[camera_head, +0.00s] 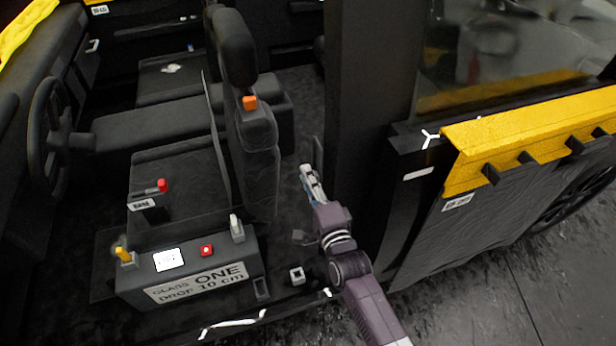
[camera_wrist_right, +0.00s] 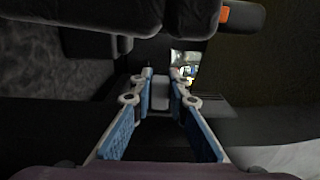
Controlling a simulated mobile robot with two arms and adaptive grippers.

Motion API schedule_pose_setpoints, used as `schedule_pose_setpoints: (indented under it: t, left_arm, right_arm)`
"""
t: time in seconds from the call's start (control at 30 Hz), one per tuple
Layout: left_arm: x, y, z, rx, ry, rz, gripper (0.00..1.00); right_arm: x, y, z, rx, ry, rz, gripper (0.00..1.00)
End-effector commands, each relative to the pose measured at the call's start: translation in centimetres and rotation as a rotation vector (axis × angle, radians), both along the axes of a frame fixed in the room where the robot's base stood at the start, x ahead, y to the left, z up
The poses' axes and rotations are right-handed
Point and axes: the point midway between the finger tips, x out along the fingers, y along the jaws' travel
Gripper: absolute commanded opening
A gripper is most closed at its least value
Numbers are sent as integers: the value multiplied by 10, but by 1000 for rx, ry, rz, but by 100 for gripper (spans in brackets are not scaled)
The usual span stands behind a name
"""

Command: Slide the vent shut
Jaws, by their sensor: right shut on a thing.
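My right gripper (camera_head: 307,170) reaches into the vehicle cabin, beside the dark door pillar and right of the seat. In the right wrist view its blue-padded fingers (camera_wrist_right: 163,73) converge on a small grey tab (camera_wrist_right: 160,92), and they are shut on it. The tab seems to belong to the vent, but the vent's slats and opening cannot be made out against the dark trim. A thin dark upright piece (camera_head: 318,152) stands just beyond the fingertips. My left gripper is not in view.
The black seat (camera_head: 252,140) with an orange buckle (camera_head: 249,102) stands close left of my gripper. A control box (camera_head: 190,275) with levers sits lower left. The dark pillar (camera_head: 365,90) and the yellow-trimmed door (camera_head: 540,135) bound the right side.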

Motion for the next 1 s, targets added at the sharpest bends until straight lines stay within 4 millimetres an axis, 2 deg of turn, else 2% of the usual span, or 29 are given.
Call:
schedule_pose_setpoints:
  t: [0.03, 0.17, 0.2, 0.37, 0.73, 0.87, 1.0]
  left_arm:
    - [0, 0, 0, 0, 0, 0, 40]
    - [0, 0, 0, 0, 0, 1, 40]
    - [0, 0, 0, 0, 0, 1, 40]
    - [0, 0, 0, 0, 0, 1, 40]
    - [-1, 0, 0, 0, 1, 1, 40]
    - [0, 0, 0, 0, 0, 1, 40]
    - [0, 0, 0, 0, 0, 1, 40]
  right_arm:
    - [-2, 0, -6, -4, 12, 1, 0]
    - [-2, 0, -7, -5, 15, 1, 0]
    - [-2, 0, -8, -5, 16, 1, 16]
    - [-2, 0, -7, -5, 15, 1, 33]
    - [-7, -2, -5, -3, 12, 1, 33]
    - [-24, -7, -6, -3, 13, 1, 33]
    - [-52, -16, -6, -3, 14, 2, 33]
